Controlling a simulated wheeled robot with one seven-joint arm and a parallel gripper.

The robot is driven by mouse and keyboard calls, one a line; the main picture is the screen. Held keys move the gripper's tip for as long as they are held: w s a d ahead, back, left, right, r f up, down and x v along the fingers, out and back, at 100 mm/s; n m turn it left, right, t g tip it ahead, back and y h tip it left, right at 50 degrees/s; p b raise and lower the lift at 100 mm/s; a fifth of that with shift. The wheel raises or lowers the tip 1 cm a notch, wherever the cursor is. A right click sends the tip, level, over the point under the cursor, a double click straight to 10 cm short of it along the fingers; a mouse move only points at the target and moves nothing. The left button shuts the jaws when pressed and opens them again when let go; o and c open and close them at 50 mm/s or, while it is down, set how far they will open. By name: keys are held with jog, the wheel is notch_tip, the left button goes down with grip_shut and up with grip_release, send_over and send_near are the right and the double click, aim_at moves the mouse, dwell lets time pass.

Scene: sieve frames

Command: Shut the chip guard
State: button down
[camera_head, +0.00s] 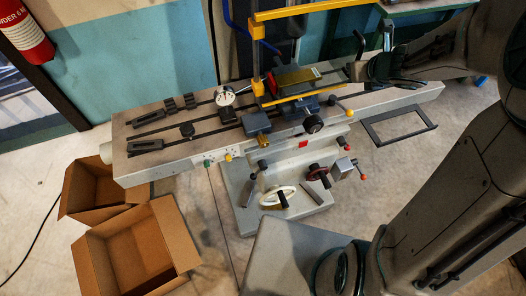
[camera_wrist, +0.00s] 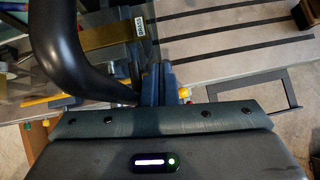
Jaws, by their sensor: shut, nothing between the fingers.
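The chip guard appears to be the yellow frame (camera_head: 257,62) standing over the milling machine's table in the head view. It has an upright, a long bar at the top and a lower yellow bar; any clear panel in it is hard to make out. My gripper (camera_head: 352,71) is at the right end of the lower part of this frame, above the table. In the wrist view my gripper (camera_wrist: 158,84) has its fingers together and empty, beside a brass-coloured bar (camera_wrist: 112,36) with a label. Whether the fingers touch the frame cannot be told.
The machine's slotted table (camera_head: 150,113) carries clamps, a dial gauge (camera_head: 226,96) and a vise. Handwheels (camera_head: 278,197) stick out in front. Two open cardboard boxes (camera_head: 150,215) stand on the floor at left.

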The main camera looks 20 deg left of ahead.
jog(key=shift+w+r, duration=0.2)
jog(key=shift+r, duration=0.05)
jog(key=shift+r, duration=0.1)
dwell(0.5)
